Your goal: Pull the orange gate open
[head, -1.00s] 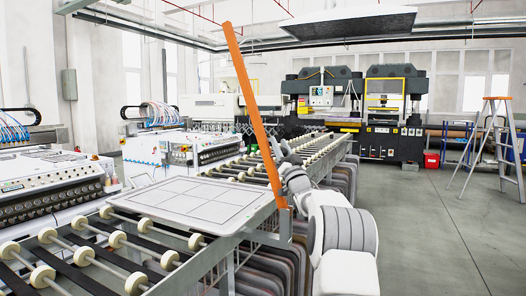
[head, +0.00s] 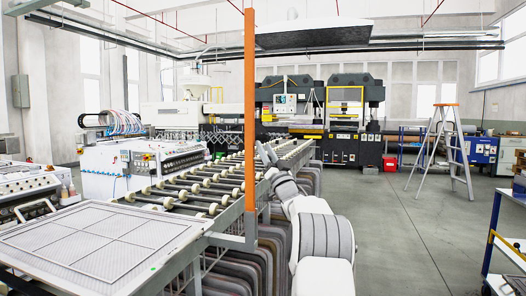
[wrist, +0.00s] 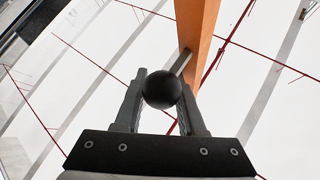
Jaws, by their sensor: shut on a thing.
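The orange gate (head: 250,105) is a long bar that stands upright from a grey post beside the roller conveyor. In the wrist view its orange face (wrist: 197,40) runs up from the middle, with a short grey stem leading to a black ball knob (wrist: 162,89). My gripper (wrist: 163,92) is shut on this knob, one finger on each side. In the head view my gripper (head: 266,153) is small, just right of the bar and partly hidden, and the knob cannot be made out.
The roller conveyor (head: 190,190) runs away left of the bar, with a framed white panel (head: 98,238) at its near end. Curved grey parts hang below its right side. A stepladder (head: 440,150) stands at the right. The grey floor (head: 405,240) between is clear.

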